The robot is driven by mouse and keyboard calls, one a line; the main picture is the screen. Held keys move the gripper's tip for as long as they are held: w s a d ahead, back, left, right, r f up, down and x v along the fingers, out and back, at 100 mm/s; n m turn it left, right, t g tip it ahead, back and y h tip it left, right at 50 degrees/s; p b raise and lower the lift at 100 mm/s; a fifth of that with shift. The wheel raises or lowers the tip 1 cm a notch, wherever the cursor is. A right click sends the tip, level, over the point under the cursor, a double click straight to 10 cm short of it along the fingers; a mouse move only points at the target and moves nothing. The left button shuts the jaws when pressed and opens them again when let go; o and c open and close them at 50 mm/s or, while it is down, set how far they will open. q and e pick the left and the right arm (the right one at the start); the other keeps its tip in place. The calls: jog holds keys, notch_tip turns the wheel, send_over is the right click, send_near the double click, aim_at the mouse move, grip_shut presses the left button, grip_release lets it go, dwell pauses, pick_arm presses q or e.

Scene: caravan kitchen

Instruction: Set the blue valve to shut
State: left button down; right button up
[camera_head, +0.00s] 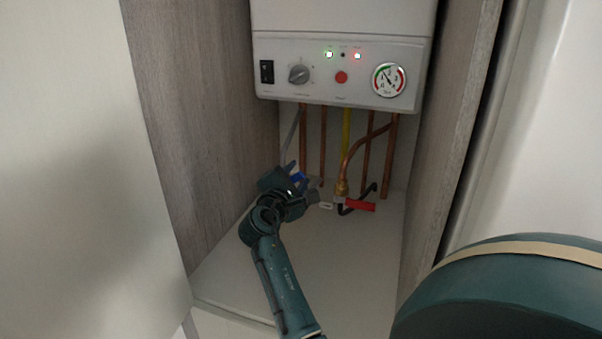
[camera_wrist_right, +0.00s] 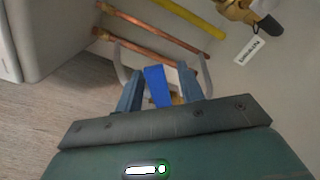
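The blue valve's handle (camera_head: 298,177) shows as a small blue patch at the left of the pipes under the boiler, partly hidden by my right gripper (camera_head: 308,188). In the right wrist view the blue handle (camera_wrist_right: 157,86) stands between the two fingers of my right gripper (camera_wrist_right: 161,80). The fingers are apart, with a narrow gap on each side of the handle, so the gripper looks open around it. The valve's body is mostly hidden behind the handle and fingers. My left gripper is not in view.
The boiler (camera_head: 340,75) hangs above, with copper pipes (camera_head: 390,150) and a yellow pipe (camera_head: 346,135) below. A red handle (camera_head: 359,205) and a black handle (camera_head: 372,188) are to the right. A white tag (camera_wrist_right: 250,51) hangs nearby. Wood-grain walls (camera_head: 200,110) enclose both sides.

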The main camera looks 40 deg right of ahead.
jog(key=shift+w+d, duration=0.15)
jog(key=shift+d, duration=0.15)
jog(key=shift+c, duration=0.5)
grip_shut()
